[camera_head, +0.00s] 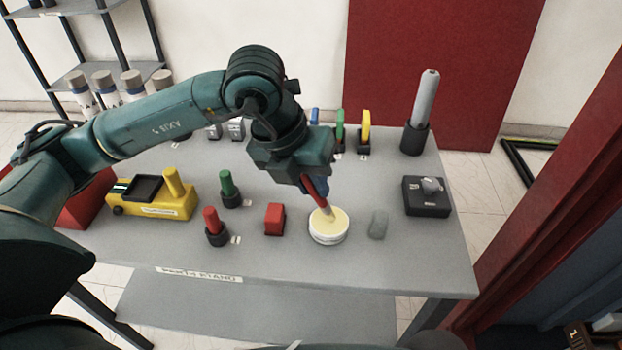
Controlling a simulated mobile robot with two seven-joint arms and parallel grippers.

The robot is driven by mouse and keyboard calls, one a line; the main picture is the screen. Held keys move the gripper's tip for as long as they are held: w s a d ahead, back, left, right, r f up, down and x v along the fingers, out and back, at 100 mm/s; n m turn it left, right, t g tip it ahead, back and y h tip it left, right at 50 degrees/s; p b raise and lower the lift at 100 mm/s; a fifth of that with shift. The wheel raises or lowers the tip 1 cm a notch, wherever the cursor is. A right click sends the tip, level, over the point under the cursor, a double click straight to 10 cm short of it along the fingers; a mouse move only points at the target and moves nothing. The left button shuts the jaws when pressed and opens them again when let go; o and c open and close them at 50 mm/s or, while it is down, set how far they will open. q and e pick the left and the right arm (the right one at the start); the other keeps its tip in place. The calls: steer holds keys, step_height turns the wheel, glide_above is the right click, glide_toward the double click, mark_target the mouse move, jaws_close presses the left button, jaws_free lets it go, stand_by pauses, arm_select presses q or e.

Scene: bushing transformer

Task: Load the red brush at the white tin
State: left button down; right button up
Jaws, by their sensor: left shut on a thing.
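My left gripper (308,184) is shut on the red brush (321,199) and points down over the right middle of the table. The brush is tilted, with its pale bristles at the cream-coloured contents of the white tin (328,234). The bristle end appears to touch those contents, though exact depth is hard to tell. The tin is round and open, and stands upright near the table's front. My right gripper is not in view.
A red block (274,219) and a red-handled tool (214,226) stand left of the tin. A grey rounded piece (378,224) and a black box with a knob (427,196) are on its right. A yellow device (152,199) sits farther left.

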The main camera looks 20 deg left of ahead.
arm_select(q)
steer(key=shift+f, duration=0.1)
steer(key=shift+r+p, duration=2.1)
steer(key=shift+r, duration=1.5)
